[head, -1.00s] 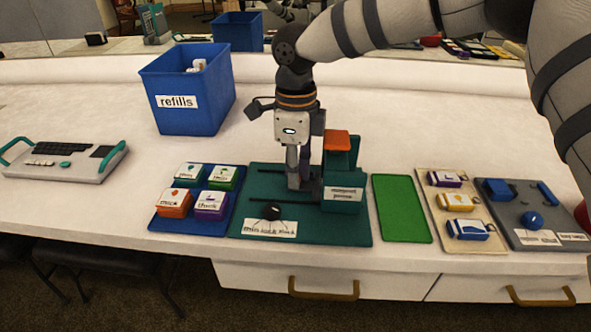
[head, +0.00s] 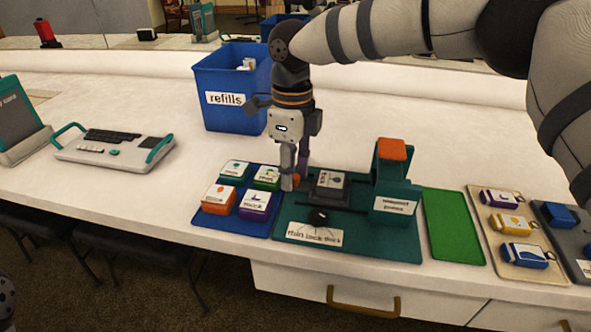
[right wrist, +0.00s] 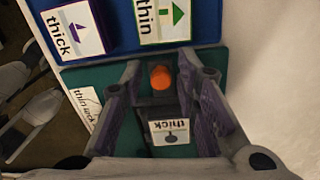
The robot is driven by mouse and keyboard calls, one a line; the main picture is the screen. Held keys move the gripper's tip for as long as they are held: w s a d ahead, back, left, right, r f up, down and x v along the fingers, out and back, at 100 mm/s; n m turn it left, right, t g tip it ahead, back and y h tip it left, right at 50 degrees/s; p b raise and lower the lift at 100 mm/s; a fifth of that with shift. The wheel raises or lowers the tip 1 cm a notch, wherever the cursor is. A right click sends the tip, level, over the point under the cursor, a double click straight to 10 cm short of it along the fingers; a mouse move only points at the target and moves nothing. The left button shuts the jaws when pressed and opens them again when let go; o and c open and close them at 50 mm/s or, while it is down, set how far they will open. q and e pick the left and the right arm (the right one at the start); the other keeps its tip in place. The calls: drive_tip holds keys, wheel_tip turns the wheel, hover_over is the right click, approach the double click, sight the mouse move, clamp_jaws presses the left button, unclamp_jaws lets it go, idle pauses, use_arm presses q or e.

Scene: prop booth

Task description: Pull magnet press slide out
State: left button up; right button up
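The magnet press (head: 397,190) stands on a teal base (head: 345,240) in the head view, with an orange top. Its dark grey slide (head: 328,186) lies left of the press, clear of it, on the dark rails. The slide's label reads "thick" in the right wrist view (right wrist: 168,131). The slide's orange knob (right wrist: 161,77) sits at its left end. My right gripper (head: 294,178) points down at the knob. Its fingers (right wrist: 159,72) stand open on either side of it, with a gap visible.
A blue tray (head: 235,222) of labelled blocks lies close left of the base. A blue refills bin (head: 228,113) stands behind. A green mat (head: 452,228) and a beige tray (head: 512,252) lie right. A black knob (head: 318,216) is on the base's front.

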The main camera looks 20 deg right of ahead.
drive_tip(key=shift+d, duration=0.1)
wheel_tip(320, 180, up, 12)
idle(0.5)
